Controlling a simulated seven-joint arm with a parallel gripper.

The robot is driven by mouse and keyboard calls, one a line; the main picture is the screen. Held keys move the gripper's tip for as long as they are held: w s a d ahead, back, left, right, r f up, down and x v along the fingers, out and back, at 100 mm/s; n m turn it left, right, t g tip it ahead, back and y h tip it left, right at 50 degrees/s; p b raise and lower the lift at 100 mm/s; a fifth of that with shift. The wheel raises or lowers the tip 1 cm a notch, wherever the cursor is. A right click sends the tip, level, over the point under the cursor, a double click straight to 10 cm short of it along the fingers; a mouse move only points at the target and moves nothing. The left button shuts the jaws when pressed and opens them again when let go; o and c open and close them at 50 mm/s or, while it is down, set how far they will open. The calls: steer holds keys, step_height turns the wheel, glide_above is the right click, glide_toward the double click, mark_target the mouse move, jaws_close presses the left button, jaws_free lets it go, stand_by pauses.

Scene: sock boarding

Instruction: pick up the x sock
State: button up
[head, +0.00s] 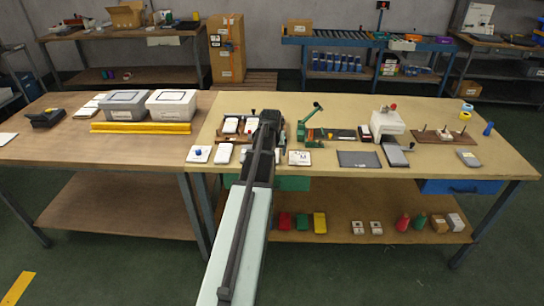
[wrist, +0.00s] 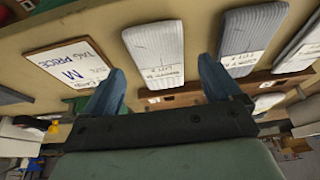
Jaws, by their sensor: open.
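In the wrist view, two ribbed, flat sock-like pieces with white label bands lie on the tan table: a pale one (wrist: 155,50) near the middle and a greyer one (wrist: 250,35) to its right. Their printing is too small to read, so I cannot tell which is the x sock. My gripper (wrist: 160,88) is open, its blue fingers apart and nothing seen between them. The pale piece is beyond the gap between the fingers. In the head view a white piece (head: 223,153) lies left of my arm, which hides part of the row.
A size card marked M (head: 299,157) lies right of my arm. A brown divided tray (head: 222,137) is behind the row. A white card with a blue knob (head: 199,153) is at the left. A green clamp-like tool (head: 309,120) stands to the right.

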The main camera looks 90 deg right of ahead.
steer(key=shift+x, duration=0.9)
steer(key=c, duration=1.1)
